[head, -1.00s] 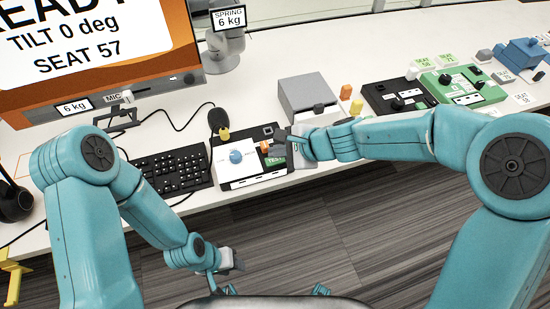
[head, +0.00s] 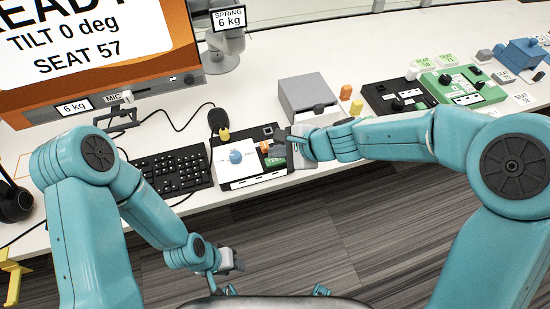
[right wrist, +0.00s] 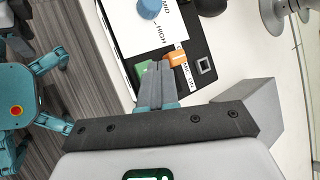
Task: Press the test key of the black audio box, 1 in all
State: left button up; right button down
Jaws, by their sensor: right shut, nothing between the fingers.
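The black audio box (head: 222,165) lies on the desk, with a white panel, a blue knob (head: 237,156), an orange key (head: 265,147) and a green key marked TEST (head: 275,162). My right gripper (head: 285,148) is shut and empty, its tips at the box's right side, close by the green key. In the right wrist view its fingers (right wrist: 157,80) lie between the green key (right wrist: 142,72) and the orange key (right wrist: 176,58), partly covering the green one. I cannot tell whether they touch it. My left gripper (head: 232,260) hangs low in front of the desk, empty.
A keyboard (head: 172,172) lies left of the box and a dark microphone (head: 218,118) behind it. A grey box (head: 305,93) stands close by on the right. Further right are another black box (head: 398,97) and a green box (head: 462,88). The screen (head: 95,45) stands at back left.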

aim_at(278, 162)
dwell(0.4)
jog(key=shift+f+b, duration=0.45)
jog(key=shift+b, duration=0.05)
jog(key=shift+f+b, duration=0.4)
jog(key=shift+b, duration=0.05)
dwell(0.5)
dwell(0.3)
jog(key=shift+r+p, duration=0.75)
jog(key=shift+r, duration=0.1)
notch_tip(278, 162, up, 5)
jog(key=p, duration=0.4)
jog(key=shift+p, duration=0.4)
